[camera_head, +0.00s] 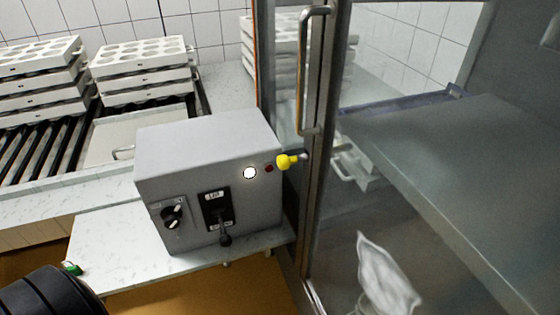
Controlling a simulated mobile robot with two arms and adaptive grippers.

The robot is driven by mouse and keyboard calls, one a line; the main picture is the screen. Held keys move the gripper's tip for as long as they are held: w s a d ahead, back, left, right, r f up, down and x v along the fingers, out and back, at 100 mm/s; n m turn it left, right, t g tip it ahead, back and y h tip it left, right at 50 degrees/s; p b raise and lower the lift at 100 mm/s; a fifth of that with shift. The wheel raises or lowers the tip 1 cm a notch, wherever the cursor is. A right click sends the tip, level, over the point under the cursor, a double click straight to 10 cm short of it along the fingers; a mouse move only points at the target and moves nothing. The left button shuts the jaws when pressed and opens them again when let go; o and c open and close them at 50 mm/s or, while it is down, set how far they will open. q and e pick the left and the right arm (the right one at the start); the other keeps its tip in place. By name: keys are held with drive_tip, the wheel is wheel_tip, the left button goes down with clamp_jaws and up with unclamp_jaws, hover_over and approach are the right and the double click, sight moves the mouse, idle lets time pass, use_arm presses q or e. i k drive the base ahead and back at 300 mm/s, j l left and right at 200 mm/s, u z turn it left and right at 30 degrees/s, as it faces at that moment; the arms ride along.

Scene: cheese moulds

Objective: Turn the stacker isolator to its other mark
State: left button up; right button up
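A grey control box (210,145) stands on a pale marbled ledge. At the left of its front is a black rotary knob (172,215) with a pale pointer, on a small light plate with marks. It looks like the isolator; its exact setting is too small to read. To its right is a black lever (224,238), its handle hanging down from a dark labelled plate. Neither gripper shows; only a black rounded part, apparently of my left arm, is at the lower left corner, apart from the box.
A white lamp (250,173), a dark red button and a yellow knob (287,162) are at the box's right. A framed glass door with a metal handle (308,70) stands beside it. Stacked white moulds (140,70) sit on rollers behind. A pale crumpled shape (385,270) shows lower right.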

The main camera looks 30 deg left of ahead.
sight(172, 215)
drive_tip(key=u, duration=1.8)
